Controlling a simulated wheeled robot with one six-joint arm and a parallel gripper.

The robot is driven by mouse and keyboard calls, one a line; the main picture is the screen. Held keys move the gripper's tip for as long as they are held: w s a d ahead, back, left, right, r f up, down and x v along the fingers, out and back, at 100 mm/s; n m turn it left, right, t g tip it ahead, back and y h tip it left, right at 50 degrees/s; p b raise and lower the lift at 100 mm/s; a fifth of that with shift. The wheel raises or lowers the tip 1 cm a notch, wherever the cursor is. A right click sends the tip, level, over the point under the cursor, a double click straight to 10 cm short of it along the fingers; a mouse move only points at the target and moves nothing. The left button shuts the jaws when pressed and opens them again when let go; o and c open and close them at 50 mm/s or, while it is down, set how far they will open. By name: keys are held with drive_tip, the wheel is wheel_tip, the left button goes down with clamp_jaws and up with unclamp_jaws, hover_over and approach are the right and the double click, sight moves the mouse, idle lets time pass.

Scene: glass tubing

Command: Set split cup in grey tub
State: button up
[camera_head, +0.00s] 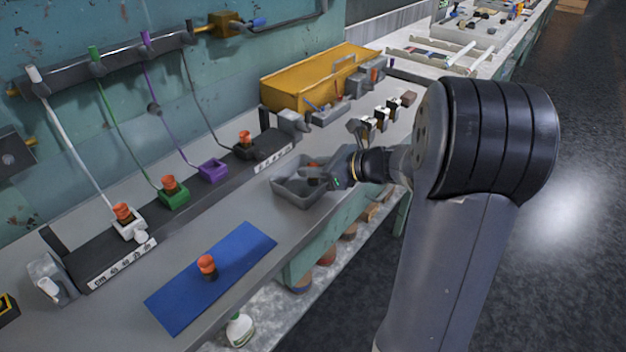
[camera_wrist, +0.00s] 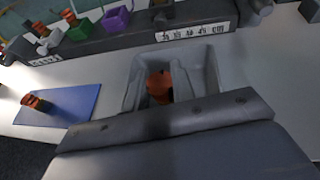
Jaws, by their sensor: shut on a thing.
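My gripper (camera_head: 322,178) reaches in from the right over the grey tub (camera_head: 297,197). It is shut on an orange-red cup (camera_head: 313,166), presumably the split cup; no split can be made out. In the wrist view the cup (camera_wrist: 159,84) shows inside the outline of the grey tub (camera_wrist: 213,72), toward its left side. My gripper's dark body hides the cup's lower part and the tub's near side. I cannot tell whether the cup touches the tub floor.
A similar orange cup (camera_head: 207,265) stands on the blue mat (camera_head: 175,306). More orange cups sit in the white (camera_head: 131,230), green (camera_head: 174,197) and black (camera_head: 246,152) holders. The purple holder (camera_head: 213,170) looks empty. A yellow bin (camera_head: 315,80) stands behind.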

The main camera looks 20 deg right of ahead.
drive_tip(key=shift+f, duration=1.55)
drive_tip(key=shift+f+b, duration=0.2)
drive_tip(key=shift+b, duration=0.15)
drive_tip(key=o, duration=1)
drive_tip(key=shift+c, duration=0.2)
drive_tip(key=shift+r, duration=0.15)
drive_tip(key=shift+s+d+r, duration=0.1)
drive_tip(key=shift+d+r, duration=0.05)
drive_tip(key=p+v, duration=0.1)
drive_tip(key=v, duration=1)
drive_tip(key=shift+s, duration=0.2)
drive_tip(key=shift+d+r, duration=0.15)
